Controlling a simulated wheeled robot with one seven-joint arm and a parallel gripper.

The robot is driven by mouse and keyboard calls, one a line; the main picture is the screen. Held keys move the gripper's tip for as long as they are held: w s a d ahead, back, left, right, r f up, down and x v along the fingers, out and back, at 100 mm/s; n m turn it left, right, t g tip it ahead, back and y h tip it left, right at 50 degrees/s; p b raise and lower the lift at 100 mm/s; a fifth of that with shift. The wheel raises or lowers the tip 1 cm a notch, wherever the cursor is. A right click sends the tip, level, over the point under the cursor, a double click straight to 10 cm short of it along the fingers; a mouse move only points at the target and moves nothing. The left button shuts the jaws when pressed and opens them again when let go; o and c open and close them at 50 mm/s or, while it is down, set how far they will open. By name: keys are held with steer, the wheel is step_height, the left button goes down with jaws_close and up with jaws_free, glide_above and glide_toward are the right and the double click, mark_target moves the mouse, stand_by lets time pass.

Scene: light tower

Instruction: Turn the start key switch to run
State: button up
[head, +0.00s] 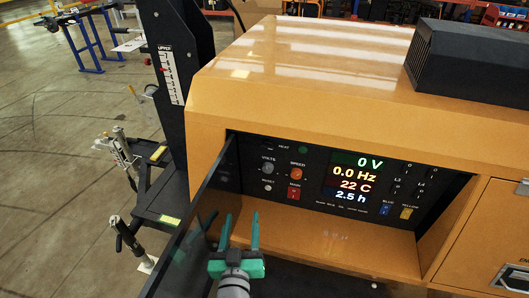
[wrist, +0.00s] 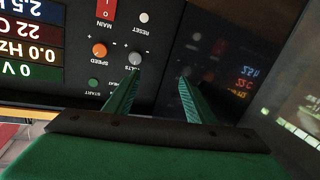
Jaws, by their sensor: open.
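The black control panel (head: 322,198) sits in a recess of the orange generator. It carries a volts knob (head: 267,168), an orange speed knob (head: 296,173), a green start button (head: 303,150) and a red main switch (head: 293,193). I cannot pick out a key switch for certain in either view. My gripper (head: 240,222) is open and empty in front of the panel's lower left. In the wrist view the panel appears upside down, with my green fingers (wrist: 160,82) apart. The left finger overlaps the panel near the volts knob (wrist: 135,57); I cannot tell any contact.
A dark glass door (head: 188,222) stands open at the recess's left, close beside my gripper. In the wrist view the door (wrist: 228,75) mirrors the panel. The lit display (head: 357,180) and blue and yellow sockets (head: 406,212) lie to the right. The orange ledge (head: 350,245) is clear.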

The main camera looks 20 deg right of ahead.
mark_target(266, 147)
steer(key=w+d+r+m+g+h, duration=0.1)
steer(key=w+d+r+m+h, duration=0.15)
steer(key=r, duration=0.35)
steer(key=w+d+r+m+h, duration=0.2)
steer(key=d+r, duration=0.1)
steer(key=r, duration=0.2)
steer(key=x, duration=1)
steer(key=shift+w, duration=0.45)
steer(key=c, duration=1)
